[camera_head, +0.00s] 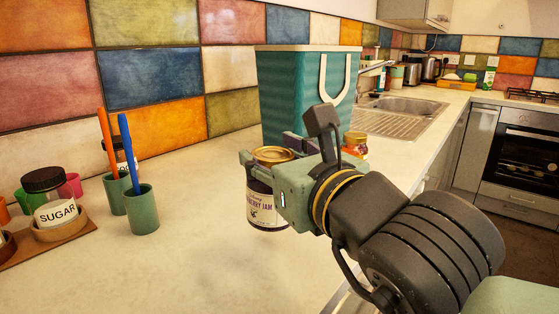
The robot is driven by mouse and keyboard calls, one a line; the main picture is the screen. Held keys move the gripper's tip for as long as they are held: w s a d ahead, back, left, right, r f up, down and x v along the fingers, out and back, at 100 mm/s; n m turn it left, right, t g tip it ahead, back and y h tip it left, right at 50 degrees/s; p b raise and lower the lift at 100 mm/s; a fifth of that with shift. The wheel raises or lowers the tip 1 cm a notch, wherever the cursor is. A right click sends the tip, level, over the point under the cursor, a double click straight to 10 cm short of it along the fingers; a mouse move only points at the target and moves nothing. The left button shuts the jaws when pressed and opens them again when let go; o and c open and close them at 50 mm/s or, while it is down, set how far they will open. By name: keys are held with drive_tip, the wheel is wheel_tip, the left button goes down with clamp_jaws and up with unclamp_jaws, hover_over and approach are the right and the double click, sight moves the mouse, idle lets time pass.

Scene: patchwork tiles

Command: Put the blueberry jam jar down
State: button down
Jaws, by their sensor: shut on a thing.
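The blueberry jam jar (264,207) is a dark glass jar with a gold lid and a pale label, part of which is hidden by my gripper. My gripper (262,172) is shut on the jar near its upper part and holds it upright. The jar is over the pale countertop (190,262), in front of the teal bin. I cannot tell for sure whether its base touches the counter.
A teal bin with a white handle (283,95) stands behind the jar, with a small orange-labelled jar (355,145) beside it. Green cups (142,209) with toothbrushes and a sugar jar (52,197) stand left. The front-middle counter is clear. A sink (405,106) lies beyond.

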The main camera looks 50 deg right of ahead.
drive_tip(key=w+d+f+p, duration=0.1)
drive_tip(key=w+d+f, duration=0.1)
drive_tip(key=d, duration=0.5)
drive_tip(key=w+d+f+p, duration=0.1)
drive_tip(key=w+d+f, duration=0.1)
drive_tip(key=w+d, duration=0.3)
drive_tip(key=shift+w+d+f+p, duration=0.15)
drive_tip(key=shift+d+f+p, duration=0.25)
drive_tip(key=shift+d, duration=0.55)
drive_tip(key=shift+f, duration=0.1)
drive_tip(key=shift+f, duration=0.15)
drive_tip(key=c, duration=0.8)
unclamp_jaws()
